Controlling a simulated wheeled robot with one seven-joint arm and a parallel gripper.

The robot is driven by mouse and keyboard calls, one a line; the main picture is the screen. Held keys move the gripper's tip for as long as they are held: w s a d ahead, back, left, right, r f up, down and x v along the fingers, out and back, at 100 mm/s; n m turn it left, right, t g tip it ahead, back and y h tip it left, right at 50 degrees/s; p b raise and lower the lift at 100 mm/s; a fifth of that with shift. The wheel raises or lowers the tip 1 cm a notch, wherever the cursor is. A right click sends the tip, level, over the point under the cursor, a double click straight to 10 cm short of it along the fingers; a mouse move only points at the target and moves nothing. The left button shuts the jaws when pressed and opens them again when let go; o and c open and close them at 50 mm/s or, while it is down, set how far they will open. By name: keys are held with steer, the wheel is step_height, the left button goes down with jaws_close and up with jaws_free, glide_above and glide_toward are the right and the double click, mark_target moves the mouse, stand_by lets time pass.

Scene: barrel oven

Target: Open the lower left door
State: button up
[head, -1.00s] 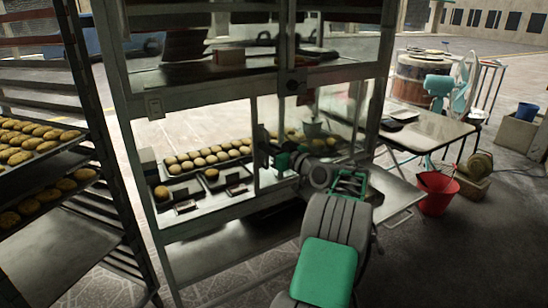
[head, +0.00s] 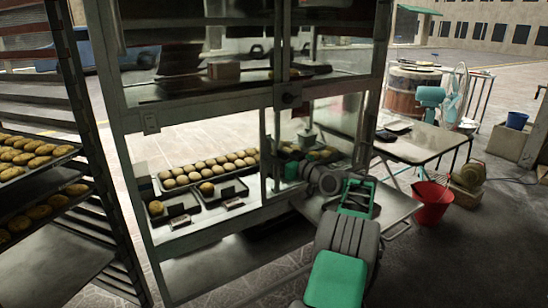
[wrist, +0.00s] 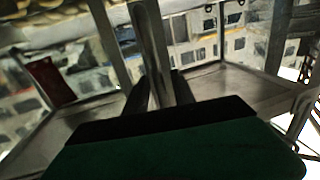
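The metal display cabinet (head: 200,237) has an upper and a lower glazed level. The lower left door (head: 190,121) fronts the bread trays; its clear glass makes it hard to tell whether it stands ajar. In the wrist view, two dark fingers of my gripper (wrist: 160,92) show beyond the green body, spread apart on either side of a grey upright bar (wrist: 152,45). I cannot tell whether they touch it.
Trays of buns (head: 205,168) sit inside the cabinet. A rack of bread (head: 40,165) stands close at the left. A folding table (head: 435,143), a red bucket (head: 432,203) and a blue fan (head: 456,95) are at the right. The floor at front right is clear.

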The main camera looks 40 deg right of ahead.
steer(key=shift+s, duration=0.15)
steer(key=s+p, duration=0.1)
steer(key=s, duration=0.6)
steer(key=shift+s+f, duration=0.1)
steer(key=shift+s, duration=0.25)
